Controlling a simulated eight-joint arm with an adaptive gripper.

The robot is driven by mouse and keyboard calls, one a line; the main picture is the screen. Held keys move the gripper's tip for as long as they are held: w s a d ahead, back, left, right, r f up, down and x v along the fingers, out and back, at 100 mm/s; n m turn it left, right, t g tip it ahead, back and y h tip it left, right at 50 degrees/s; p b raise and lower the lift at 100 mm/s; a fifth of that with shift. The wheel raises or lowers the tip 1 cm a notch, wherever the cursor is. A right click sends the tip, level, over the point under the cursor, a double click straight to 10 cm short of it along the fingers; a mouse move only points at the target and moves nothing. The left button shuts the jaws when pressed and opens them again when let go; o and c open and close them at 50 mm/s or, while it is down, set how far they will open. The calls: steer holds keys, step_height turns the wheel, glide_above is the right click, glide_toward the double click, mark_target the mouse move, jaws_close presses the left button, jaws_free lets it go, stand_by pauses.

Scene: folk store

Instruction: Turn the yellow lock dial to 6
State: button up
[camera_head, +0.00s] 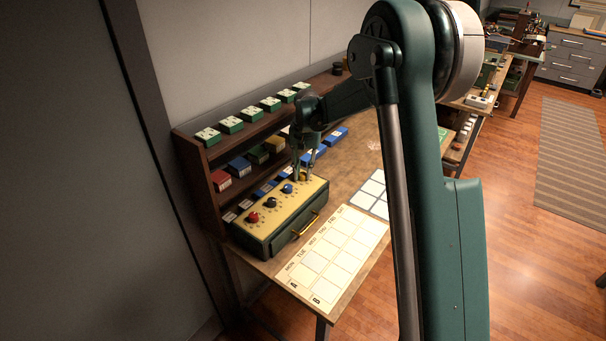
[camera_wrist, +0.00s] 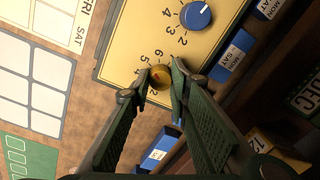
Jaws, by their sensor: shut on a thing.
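The lock box (camera_head: 290,225) has a yellow top with a row of dials and a dark green front with a yellow handle. My gripper (camera_head: 303,178) points down at the far right end of its top. In the wrist view my gripper (camera_wrist: 162,76) has its fingers on either side of the yellow dial (camera_wrist: 159,78), shut on it. Printed numbers such as 6, 5, 4 and 2 ring the dial; its pointer mark is hidden or too small to read. The blue dial (camera_wrist: 196,15) is beside it; the red dial (camera_head: 253,217) and black dial (camera_head: 271,202) are farther along.
A wooden shelf (camera_head: 190,165) with green, red, yellow and blue boxes stands behind the lock box. A weekday chart (camera_head: 335,254) lies in front of it, and a blue-edged grid card (camera_head: 372,190) lies to the right. Blue labelled boxes (camera_wrist: 234,50) are close to the lock box.

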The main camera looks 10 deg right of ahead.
mark_target(304, 175)
steer(key=m+b, duration=0.1)
steer(key=m, duration=0.4)
steer(key=shift+m, duration=0.4)
steer(key=o, duration=0.9)
steer(key=shift+r, duration=0.1)
step_height(304, 175, up, 12)
steer(key=shift+s+d, duration=0.15)
steer(key=shift+s, duration=0.05)
stand_by(0.5)
steer(key=shift+s, duration=0.1)
